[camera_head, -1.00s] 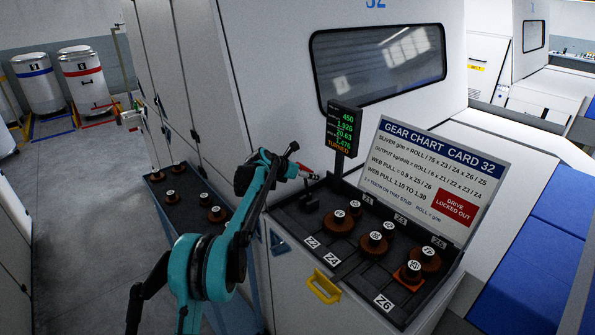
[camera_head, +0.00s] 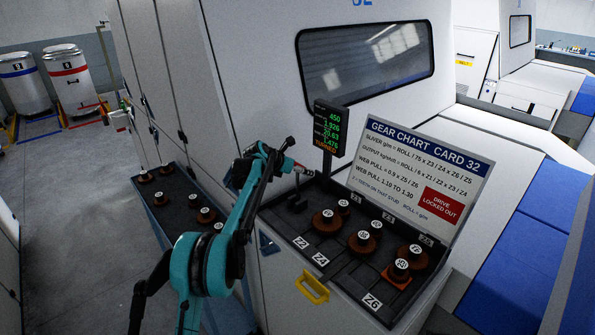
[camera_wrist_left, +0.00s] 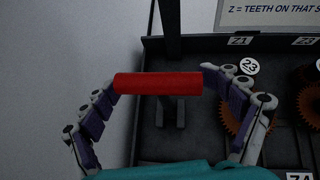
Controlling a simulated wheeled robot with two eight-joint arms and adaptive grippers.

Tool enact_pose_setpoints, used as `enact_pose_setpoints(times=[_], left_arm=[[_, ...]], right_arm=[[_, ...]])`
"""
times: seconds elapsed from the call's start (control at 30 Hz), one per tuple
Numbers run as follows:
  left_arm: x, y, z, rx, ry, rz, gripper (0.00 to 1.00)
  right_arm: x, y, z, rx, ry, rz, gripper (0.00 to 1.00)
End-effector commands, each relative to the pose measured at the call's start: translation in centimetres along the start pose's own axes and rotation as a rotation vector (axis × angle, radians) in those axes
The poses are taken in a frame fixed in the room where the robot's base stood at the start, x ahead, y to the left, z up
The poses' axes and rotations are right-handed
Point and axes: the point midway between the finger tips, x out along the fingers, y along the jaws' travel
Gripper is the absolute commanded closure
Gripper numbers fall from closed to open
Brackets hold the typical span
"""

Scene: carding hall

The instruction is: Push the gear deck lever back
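The lever's red handle (camera_wrist_left: 158,83) lies crosswise between the spread fingers of my left gripper (camera_wrist_left: 158,75) in the left wrist view. The fingertips are close to its two ends; whether they touch it I cannot tell. In the head view my left gripper (camera_head: 281,163) is above the left back corner of the gear deck (camera_head: 330,272), with a bit of the red handle showing beside it. The lever's dark base (camera_head: 297,204) stands on the deck below. My right gripper is not in view.
Brown gears (camera_head: 328,221) on labelled studs fill the deck right of the lever. A readout screen (camera_head: 330,128) and the gear chart board (camera_head: 420,180) stand behind. A yellow handle (camera_head: 312,287) is on the front. A tray of gears (camera_head: 174,207) is at left.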

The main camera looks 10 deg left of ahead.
Motion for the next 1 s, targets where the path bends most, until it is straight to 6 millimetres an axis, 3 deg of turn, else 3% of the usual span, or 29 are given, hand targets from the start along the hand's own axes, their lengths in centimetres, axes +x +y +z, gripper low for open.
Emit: enact_pose_setpoints(times=[0.47, 1.0], left_arm=[[-0.8, 0.0, -0.2, 0.000, 0.006, -0.001, 0.00], [-10.7, -0.1, 0.0, 0.000, 0.004, -0.002, 0.00]], right_arm=[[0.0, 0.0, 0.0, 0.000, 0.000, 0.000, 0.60], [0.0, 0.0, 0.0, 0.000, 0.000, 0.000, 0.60]])
